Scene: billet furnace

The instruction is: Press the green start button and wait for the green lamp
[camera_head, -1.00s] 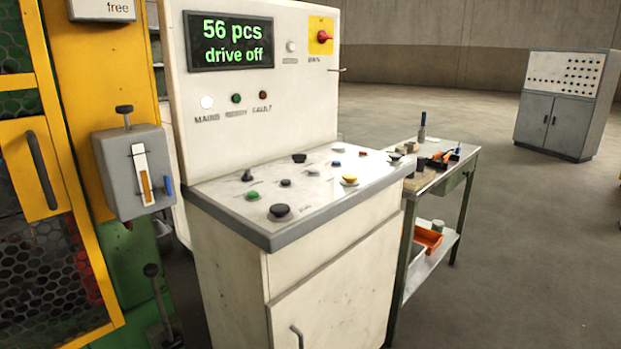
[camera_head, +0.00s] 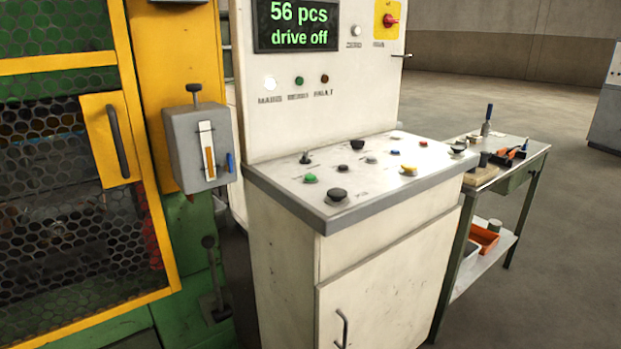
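The control desk (camera_head: 290,222) stands in the middle of the view. On its sloped top a green button (camera_head: 310,178) sits at the left front, beside a larger black mushroom knob (camera_head: 337,194). On the upright panel a small green lamp (camera_head: 299,81) sits between a bright white lamp (camera_head: 270,84) and a dark red-brown lamp (camera_head: 324,79); it looks dark green, not bright. The display (camera_head: 305,25) reads "56 pcs" and "drive off". My gripper is not in view.
A yellow-framed mesh guard (camera_head: 110,112) and a grey lever box (camera_head: 181,150) stand to the left. A workbench (camera_head: 528,150) with tools and an orange bin (camera_head: 484,238) stands to the right. A red switch (camera_head: 390,20) sits on the panel. Open floor lies at the right.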

